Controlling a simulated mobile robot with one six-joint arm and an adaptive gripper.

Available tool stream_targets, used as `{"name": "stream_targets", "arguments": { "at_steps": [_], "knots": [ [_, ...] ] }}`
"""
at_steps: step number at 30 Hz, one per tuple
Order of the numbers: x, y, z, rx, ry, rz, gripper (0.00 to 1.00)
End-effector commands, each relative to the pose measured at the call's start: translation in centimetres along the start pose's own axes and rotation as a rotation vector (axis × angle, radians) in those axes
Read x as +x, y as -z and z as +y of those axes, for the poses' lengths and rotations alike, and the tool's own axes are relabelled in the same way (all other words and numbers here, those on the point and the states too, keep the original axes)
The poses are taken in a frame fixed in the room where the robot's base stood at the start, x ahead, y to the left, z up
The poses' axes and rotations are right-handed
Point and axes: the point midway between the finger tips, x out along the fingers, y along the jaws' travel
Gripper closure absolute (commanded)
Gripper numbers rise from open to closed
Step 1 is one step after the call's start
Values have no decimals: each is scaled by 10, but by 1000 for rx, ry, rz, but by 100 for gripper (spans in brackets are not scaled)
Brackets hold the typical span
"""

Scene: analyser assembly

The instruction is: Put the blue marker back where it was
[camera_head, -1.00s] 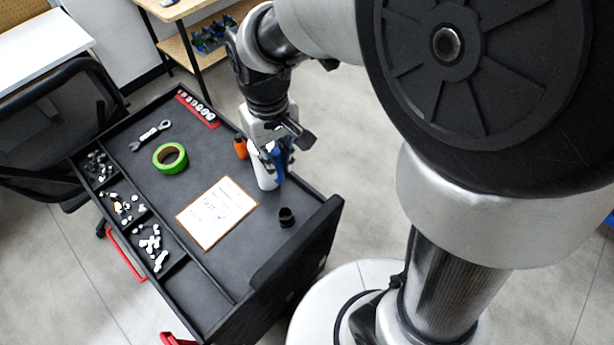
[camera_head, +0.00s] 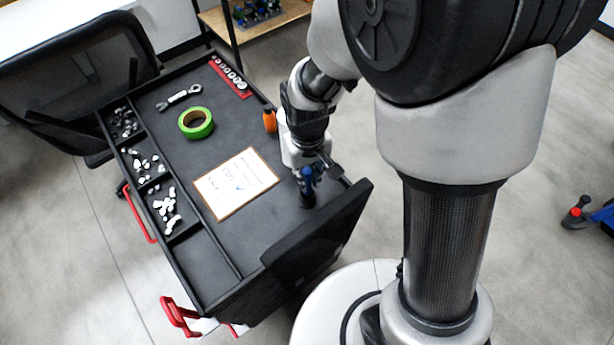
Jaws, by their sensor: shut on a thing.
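My gripper (camera_head: 308,172) is near the right side of the black cart top. It is shut on the blue marker (camera_head: 307,178), which points down and is mostly covered by the fingers. A small black cup (camera_head: 308,200) stands on the cart top just below the marker in the picture. The marker's lower end is at or over the cup's mouth; I cannot tell whether it is inside.
A white card (camera_head: 236,183), green tape roll (camera_head: 196,122), wrench (camera_head: 180,97), red socket rail (camera_head: 231,76) and orange object (camera_head: 269,120) lie on the cart top (camera_head: 215,255). Left compartments hold small parts. A raised black panel (camera_head: 320,240) borders the near right edge.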

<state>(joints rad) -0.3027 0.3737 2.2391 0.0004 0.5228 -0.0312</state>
Motion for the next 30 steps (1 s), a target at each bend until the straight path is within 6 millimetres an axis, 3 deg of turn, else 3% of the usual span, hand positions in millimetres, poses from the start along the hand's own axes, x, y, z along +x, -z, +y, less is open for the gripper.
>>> {"name": "stream_targets", "arguments": {
  "at_steps": [1,5,17,18,26,30],
  "knots": [
    [12,-2,0,0,0,-6,100],
    [30,-2,0,0,0,-5,100],
    [34,-1,0,0,0,-2,100],
    [34,-1,0,0,0,-2,82],
    [33,-1,0,0,0,-2,65],
    [33,-1,0,0,0,-2,64]
  ]
}}
